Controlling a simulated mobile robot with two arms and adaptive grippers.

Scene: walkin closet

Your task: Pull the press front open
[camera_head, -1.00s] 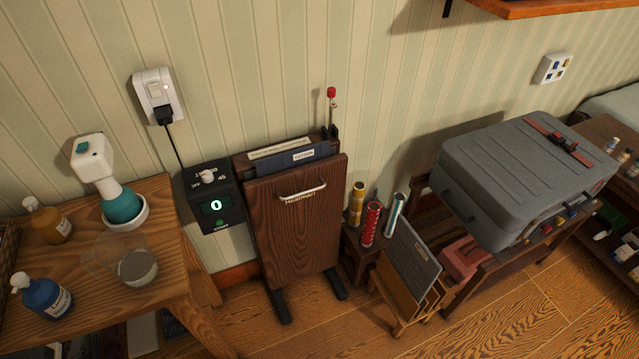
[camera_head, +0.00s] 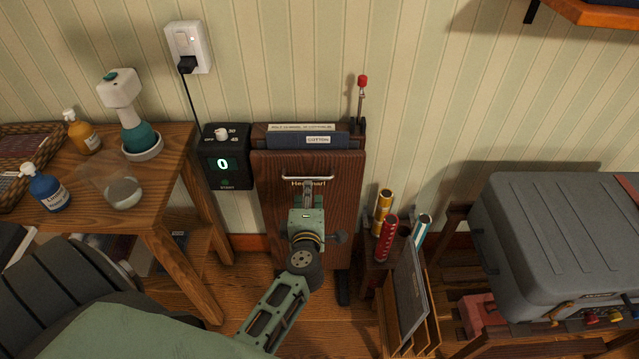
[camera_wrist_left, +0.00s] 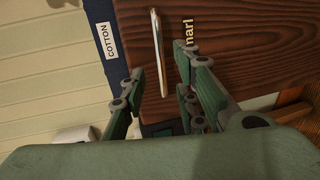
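The press front (camera_head: 268,212) is a dark brown wood panel on a floor-standing press, upright against the press body. Its silver bar handle (camera_head: 307,177) sits near the top, above partly hidden lettering. My left gripper (camera_head: 309,192) is in front of the panel, just below the handle in the head view. In the left wrist view my left gripper (camera_wrist_left: 161,75) is open, with the handle (camera_wrist_left: 157,45) appearing between its fingers; no contact is visible. A blue pad labelled COTTON (camera_head: 318,140) shows at the press's top. My right gripper is out of view.
A control box (camera_head: 226,157) reading 0 is left of the press, next to a wooden table (camera_head: 175,205) with bottles and a steamer. Little floor shows around the press.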

